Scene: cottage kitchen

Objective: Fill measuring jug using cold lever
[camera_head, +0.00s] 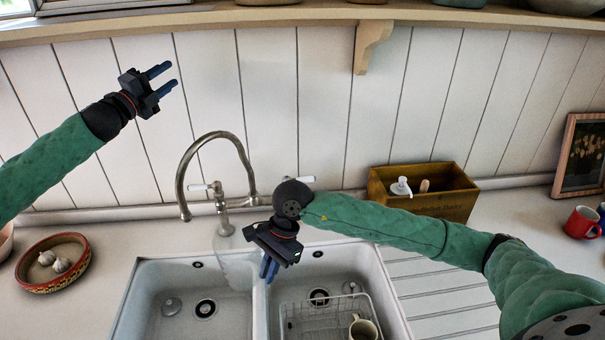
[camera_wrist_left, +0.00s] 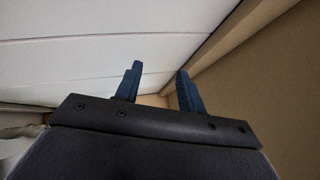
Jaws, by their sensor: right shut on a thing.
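The tap (camera_head: 221,140) arches over the double sink, its spout end hanging over the left basin. It has a white-tipped lever on the left (camera_head: 199,187) and another on the right (camera_head: 304,180); I cannot tell which is marked cold. A clear measuring jug (camera_head: 238,270) shows faintly near the sink divider, left of my right gripper (camera_head: 269,268), which is shut on it. Its water level cannot be made out, and no stream shows. My left gripper (camera_head: 165,78) is raised by the wall, open and empty; its parted blue fingers show in the left wrist view (camera_wrist_left: 157,88).
The right basin holds a wire rack (camera_head: 300,318) with a mug (camera_head: 362,328). A wooden box (camera_head: 425,192) stands behind the ribbed drainer. A bowl of garlic (camera_head: 75,273) is at left, a red mug (camera_head: 582,222) at right. A shelf (camera_head: 290,14) runs above.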

